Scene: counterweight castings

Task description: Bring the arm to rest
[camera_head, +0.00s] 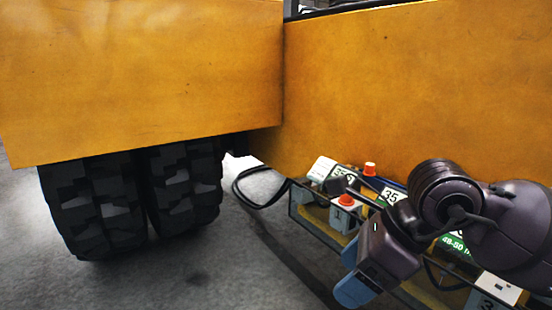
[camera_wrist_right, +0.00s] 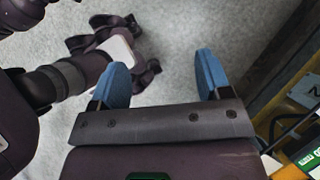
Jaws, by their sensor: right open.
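My right arm comes in from the right edge of the head view. Its gripper (camera_head: 352,272) hangs low in front of a shelf of parts, with blue fingers. In the right wrist view the two blue fingers of this gripper (camera_wrist_right: 162,75) stand wide apart with nothing between them. Pale floor shows beyond the fingers. My left gripper is not seen in the head view.
A large yellow machine body (camera_head: 400,85) fills the back, with black tyres (camera_head: 135,195) at left. A shelf (camera_head: 318,228) holding numbered boxes, red-topped items and a cable runs close beside my right gripper. Grey floor (camera_head: 215,270) is clear at front.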

